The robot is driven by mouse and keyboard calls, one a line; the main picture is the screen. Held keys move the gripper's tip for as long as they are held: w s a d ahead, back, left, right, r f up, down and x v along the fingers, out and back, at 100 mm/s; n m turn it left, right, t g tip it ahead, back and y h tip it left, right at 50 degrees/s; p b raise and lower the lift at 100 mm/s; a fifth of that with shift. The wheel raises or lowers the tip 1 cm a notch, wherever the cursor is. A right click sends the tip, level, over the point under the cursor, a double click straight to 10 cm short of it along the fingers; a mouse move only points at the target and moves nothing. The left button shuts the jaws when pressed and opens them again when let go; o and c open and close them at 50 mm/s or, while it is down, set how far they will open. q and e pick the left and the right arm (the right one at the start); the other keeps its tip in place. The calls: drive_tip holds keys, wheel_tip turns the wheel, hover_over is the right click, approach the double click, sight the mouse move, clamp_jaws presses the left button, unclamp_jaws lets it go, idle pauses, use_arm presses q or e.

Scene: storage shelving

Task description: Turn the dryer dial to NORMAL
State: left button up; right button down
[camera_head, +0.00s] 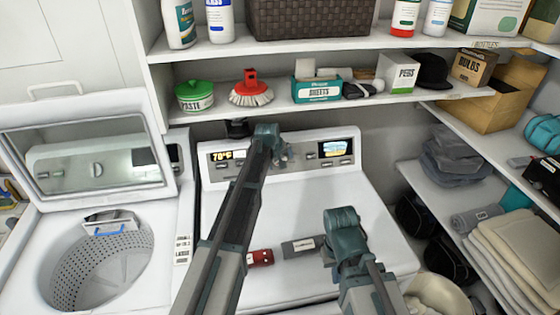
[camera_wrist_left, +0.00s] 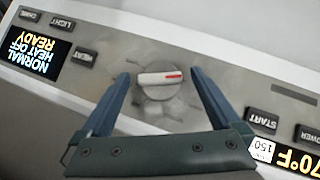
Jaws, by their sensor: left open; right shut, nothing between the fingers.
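The dryer dial (camera_wrist_left: 160,82) is a round grey knob with a pale bar across it. A red mark is on the bar's right end in the left wrist view, which shows the panel upside down. My left gripper (camera_wrist_left: 158,78) is open, with one finger on each side of the dial; whether they touch it I cannot tell. The panel display (camera_wrist_left: 37,52) reads NORMAL, HEAT OFF, READY. In the head view my left arm largely hides the dial on the dryer panel (camera_head: 303,165). My right gripper (camera_head: 334,270) is shut and empty over the dryer top, away from the panel.
A red item (camera_head: 260,257) and a grey box (camera_head: 303,246) lie on the dryer top. The open washer (camera_head: 95,265) stands at left. Shelves above hold a green-lidded tub (camera_head: 194,95), a red brush (camera_head: 251,90) and boxes. Side shelves at right hold folded cloth (camera_head: 520,250).

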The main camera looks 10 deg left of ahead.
use_arm(q)
drive_tip(key=p+v, duration=1.1)
drive_tip(key=v, duration=0.2)
drive_tip(key=shift+s+r+p, duration=0.15)
drive_tip(key=shift+r+p, duration=0.15)
drive_tip(key=shift+p, duration=0.05)
